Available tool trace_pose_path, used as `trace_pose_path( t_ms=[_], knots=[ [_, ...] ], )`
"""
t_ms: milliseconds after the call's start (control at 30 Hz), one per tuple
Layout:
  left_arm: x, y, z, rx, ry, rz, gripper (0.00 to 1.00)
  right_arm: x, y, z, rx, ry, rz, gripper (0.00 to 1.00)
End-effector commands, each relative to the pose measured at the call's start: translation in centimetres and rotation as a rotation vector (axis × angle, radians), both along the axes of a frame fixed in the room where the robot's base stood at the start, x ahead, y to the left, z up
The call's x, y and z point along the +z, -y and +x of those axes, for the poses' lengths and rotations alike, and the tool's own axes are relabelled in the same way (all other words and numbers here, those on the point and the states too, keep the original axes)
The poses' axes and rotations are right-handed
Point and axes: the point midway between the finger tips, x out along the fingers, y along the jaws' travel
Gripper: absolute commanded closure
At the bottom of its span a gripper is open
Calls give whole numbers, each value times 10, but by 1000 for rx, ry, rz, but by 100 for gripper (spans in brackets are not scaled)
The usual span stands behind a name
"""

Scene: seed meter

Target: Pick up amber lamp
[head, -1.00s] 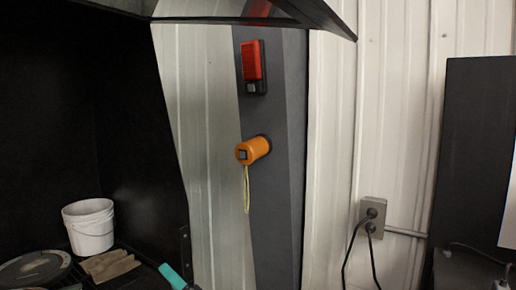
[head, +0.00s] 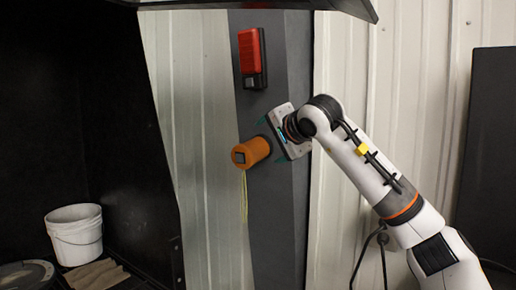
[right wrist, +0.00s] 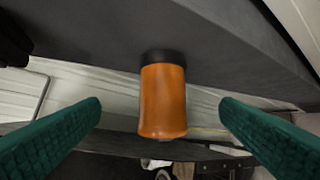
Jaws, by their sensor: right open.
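The amber lamp (head: 252,152) is an orange cylinder with a dark base. It sticks out from a dark grey wall post, and a thin yellow cord hangs from it. In the right wrist view the lamp (right wrist: 163,100) lies between the two green fingers, with a gap on each side. My right gripper (head: 272,138) is open, just to the right of the lamp in the head view. The right wrist view shows its fingers (right wrist: 160,112) wide apart and touching nothing. My left gripper is not in view.
A red lamp (head: 250,52) is mounted on the same grey post (head: 277,220) above the amber one. A dark overhang (head: 300,5) crosses the top.

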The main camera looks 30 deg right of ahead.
Motion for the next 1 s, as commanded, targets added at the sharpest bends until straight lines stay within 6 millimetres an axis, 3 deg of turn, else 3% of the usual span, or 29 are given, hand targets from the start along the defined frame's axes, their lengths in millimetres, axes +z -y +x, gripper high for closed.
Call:
trace_pose_path(
  t_ms=[200,467,700,1000],
  knots=[
    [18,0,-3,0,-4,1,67,-12,4,37,4,-5,3,14],
    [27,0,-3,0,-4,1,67,-20,8,56,4,-4,3,14],
    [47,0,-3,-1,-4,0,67,-33,15,88,6,-3,6,14],
    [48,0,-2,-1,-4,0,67,-39,16,96,6,-1,4,14]
  ],
)
